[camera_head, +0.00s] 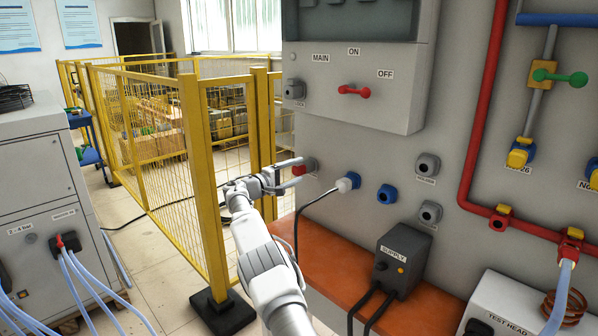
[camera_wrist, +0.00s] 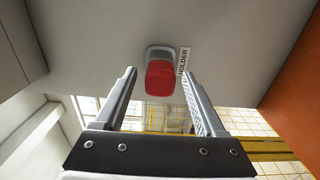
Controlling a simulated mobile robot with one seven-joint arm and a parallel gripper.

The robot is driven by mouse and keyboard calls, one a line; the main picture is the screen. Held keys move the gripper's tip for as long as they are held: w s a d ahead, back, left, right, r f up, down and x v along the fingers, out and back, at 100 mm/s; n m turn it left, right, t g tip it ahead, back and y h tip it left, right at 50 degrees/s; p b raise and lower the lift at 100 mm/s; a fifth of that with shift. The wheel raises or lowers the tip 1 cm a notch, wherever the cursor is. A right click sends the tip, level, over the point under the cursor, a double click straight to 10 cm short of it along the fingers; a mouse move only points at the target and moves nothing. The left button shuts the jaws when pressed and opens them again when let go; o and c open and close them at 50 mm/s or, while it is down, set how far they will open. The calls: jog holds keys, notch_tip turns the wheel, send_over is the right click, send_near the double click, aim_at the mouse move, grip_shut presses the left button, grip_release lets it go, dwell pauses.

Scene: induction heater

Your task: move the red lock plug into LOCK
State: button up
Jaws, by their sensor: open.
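The red lock plug (camera_wrist: 160,82) sits in a grey socket marked HOLDER (camera_wrist: 184,61) on the grey panel. In the head view the plug (camera_head: 299,170) is partly hidden by my fingers. My gripper (camera_wrist: 159,74) is open. Its two fingers reach toward the panel on either side of the plug, with visible gaps between fingers and plug. In the head view my gripper (camera_head: 294,172) is at the panel's left edge. A grey socket (camera_head: 294,88) is on the left side of the MAIN switch box; its small label is too blurred to read surely.
A white plug with a black cable (camera_head: 347,183) and a blue socket (camera_head: 387,194) are right of my gripper. A red switch handle (camera_head: 354,91) projects above. A yellow mesh fence (camera_head: 165,150) stands left. An orange ledge (camera_head: 330,258) and SUPPLY box (camera_head: 402,258) are below.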

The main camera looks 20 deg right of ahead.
aim_at(295, 172)
dwell(0.6)
grip_shut()
jog(key=shift+b, duration=0.35)
jog(key=shift+b+v, duration=0.7)
jog(key=shift+v, duration=0.05)
jog(key=shift+b+v, duration=1.75)
jog(key=shift+v, duration=0.5)
